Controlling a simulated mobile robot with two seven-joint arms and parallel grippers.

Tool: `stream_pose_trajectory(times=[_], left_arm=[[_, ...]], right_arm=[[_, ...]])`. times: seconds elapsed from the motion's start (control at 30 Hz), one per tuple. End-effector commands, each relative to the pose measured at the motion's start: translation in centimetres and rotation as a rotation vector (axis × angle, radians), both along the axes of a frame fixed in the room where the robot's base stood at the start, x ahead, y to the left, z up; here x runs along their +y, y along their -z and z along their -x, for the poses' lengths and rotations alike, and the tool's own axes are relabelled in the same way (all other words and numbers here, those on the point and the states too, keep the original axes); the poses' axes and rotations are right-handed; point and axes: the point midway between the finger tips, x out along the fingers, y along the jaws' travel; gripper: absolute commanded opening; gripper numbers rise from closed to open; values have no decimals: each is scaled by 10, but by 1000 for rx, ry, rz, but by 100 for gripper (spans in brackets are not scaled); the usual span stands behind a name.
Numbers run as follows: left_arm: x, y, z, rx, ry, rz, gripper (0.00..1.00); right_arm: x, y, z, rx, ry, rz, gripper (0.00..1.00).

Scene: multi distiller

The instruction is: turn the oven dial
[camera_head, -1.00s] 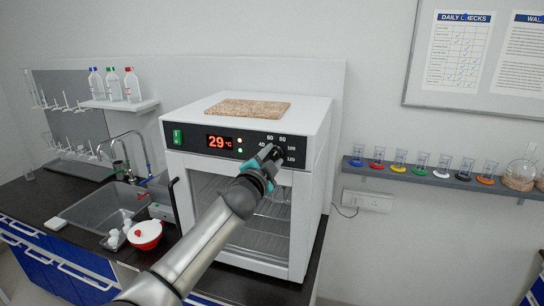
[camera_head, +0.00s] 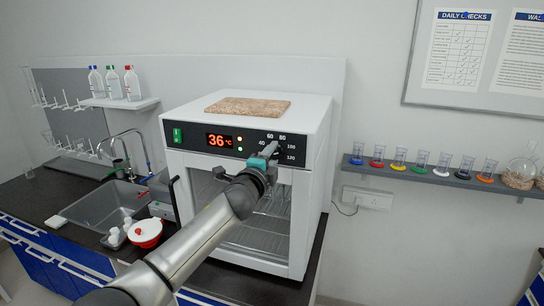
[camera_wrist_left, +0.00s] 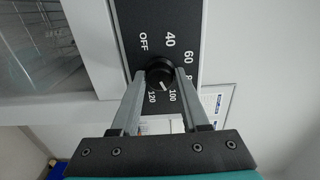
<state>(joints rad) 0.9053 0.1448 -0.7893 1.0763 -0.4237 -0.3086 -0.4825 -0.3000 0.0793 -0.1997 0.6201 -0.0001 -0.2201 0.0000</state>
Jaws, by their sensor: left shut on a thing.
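The white oven (camera_head: 318,150) stands on the dark counter, its black control panel (camera_head: 190,136) along the top front. The red display (camera_head: 219,141) reads 36 °C. The round black dial (camera_wrist_left: 158,68) sits on the panel among the marks OFF, 40, 60, 100 and 120. Its pale pointer line faces roughly the 100 mark in the left wrist view. My left gripper (camera_head: 270,150) is at the panel's right end, its two grey fingers on either side of the dial and shut on it. In the head view the gripper mostly hides the dial. My right gripper is out of view.
A cork-coloured board (camera_head: 248,107) lies on the oven top. A sink (camera_head: 105,205) and a red-and-white container (camera_head: 145,233) are to the left. A wall shelf (camera_head: 430,176) with several beakers is to the right. The oven's glass door is closed.

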Motion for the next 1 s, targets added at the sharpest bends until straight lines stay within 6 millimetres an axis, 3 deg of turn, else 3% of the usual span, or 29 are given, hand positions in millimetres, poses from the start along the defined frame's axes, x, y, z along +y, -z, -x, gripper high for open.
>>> stream_pose_trajectory(times=[0.4,0.43,0.67,1.0], left_arm=[[0,-2,0,-5,-1,-6,0],[0,-2,0,-5,-1,-6,47],[0,-1,0,-4,0,-5,72],[1,0,2,-4,-1,-5,72]], right_arm=[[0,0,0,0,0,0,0],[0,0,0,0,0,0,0],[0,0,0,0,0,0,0],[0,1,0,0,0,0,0]])
